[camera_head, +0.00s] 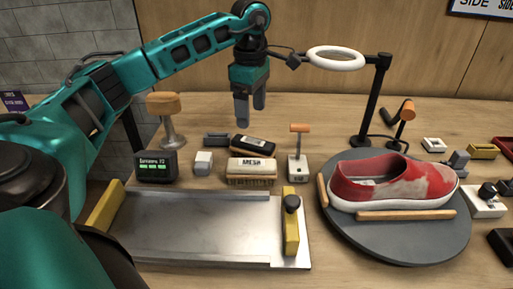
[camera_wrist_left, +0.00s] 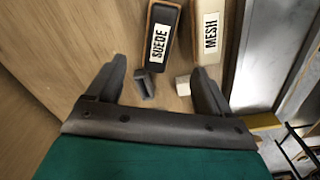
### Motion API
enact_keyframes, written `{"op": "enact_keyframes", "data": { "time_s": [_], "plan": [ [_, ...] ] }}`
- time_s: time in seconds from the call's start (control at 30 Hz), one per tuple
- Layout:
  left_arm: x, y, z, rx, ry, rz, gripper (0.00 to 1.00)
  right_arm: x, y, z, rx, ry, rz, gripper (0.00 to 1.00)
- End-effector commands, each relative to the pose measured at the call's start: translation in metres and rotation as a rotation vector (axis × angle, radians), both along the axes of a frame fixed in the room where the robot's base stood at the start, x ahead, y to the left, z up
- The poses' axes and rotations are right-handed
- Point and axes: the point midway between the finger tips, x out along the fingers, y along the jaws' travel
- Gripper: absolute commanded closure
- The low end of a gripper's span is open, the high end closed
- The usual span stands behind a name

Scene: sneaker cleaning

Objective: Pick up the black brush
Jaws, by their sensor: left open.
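The black brush (camera_head: 255,145) lies on the wooden table behind the cream brush labelled MESH (camera_head: 251,167). My right gripper is not in view.
A small dark block (camera_head: 215,139) and a white block (camera_head: 203,162) sit left of the brushes. An orange-handled tool (camera_head: 299,150) stands to the right. A ring lamp (camera_head: 336,58) stands behind. A red sneaker (camera_head: 390,184) rests on a round grey turntable (camera_head: 400,246). A metal tray (camera_head: 190,232) lies in front.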

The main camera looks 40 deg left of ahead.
Motion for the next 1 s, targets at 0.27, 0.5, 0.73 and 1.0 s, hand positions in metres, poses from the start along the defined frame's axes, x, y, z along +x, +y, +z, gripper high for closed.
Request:
{"op": "enact_keyframes", "data": {
  "time_s": [0.27,0.5,0.73,1.0],
  "plan": [
    [0.0,0.0,-0.043,0.0,0.001,0.0,0.19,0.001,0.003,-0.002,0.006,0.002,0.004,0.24],
    [0.001,-0.002,-0.067,-0.001,0.003,0.0,0.19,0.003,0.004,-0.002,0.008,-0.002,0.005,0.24],
    [0.002,-0.002,-0.095,0.0,0.001,0.001,0.19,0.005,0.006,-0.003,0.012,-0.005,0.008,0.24],
    [0.002,-0.002,-0.098,-0.001,-0.001,0.0,0.19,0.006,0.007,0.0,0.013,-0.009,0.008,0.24]
  ]
}}
